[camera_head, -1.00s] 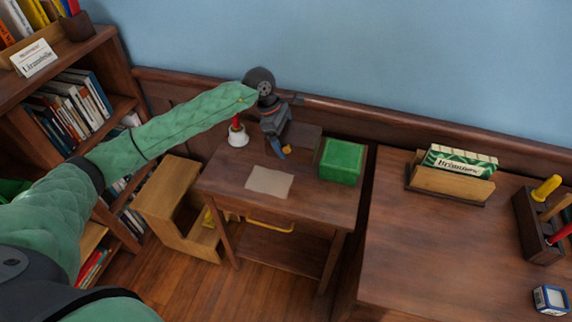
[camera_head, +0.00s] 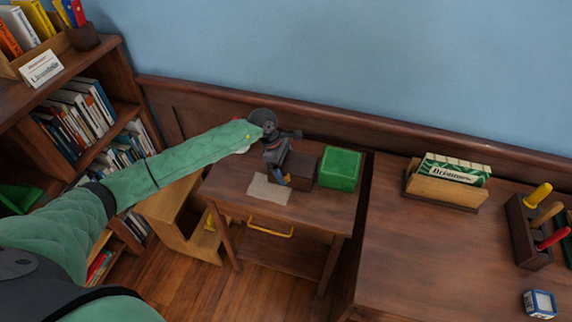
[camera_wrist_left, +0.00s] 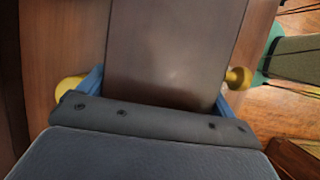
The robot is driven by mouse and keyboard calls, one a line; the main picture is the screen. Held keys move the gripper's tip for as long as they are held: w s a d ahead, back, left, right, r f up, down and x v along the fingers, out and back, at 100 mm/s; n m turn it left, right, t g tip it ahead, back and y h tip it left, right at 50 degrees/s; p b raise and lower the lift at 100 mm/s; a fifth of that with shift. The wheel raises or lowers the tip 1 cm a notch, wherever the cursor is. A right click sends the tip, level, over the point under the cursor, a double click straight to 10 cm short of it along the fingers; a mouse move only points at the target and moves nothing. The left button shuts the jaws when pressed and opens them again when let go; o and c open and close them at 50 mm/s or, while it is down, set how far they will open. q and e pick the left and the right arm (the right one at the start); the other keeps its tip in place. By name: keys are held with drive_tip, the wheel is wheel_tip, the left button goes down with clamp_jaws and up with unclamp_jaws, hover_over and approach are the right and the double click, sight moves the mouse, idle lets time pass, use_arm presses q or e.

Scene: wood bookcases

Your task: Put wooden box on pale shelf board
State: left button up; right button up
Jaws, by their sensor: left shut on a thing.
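The dark brown wooden box (camera_head: 300,167) is above or on the small brown desk, left of a green box. My left gripper (camera_head: 284,182) is shut on it; in the left wrist view the box (camera_wrist_left: 170,55) fills the space between the blue fingertips, with a yellow knob (camera_wrist_left: 239,77) at its right side. I cannot tell whether the box touches the desk. A light wood shelf board (camera_head: 97,246) shows low in the bookcase at left, partly hidden by my arm. A flat pale rectangle (camera_head: 268,190) lies on the desk just left of the gripper. My right gripper is out of view.
The green box (camera_head: 340,168) stands close to the wooden box. A bell behind my arm is mostly hidden. A light wood step stool (camera_head: 178,215) stands between bookcase and desk (camera_head: 325,203). A larger table (camera_head: 430,260) is at right.

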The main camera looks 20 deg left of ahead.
use_arm(q)
drive_tip(key=shift+f, duration=0.1)
drive_tip(key=shift+f, duration=0.1)
idle(0.3)
drive_tip(key=o, duration=1.1)
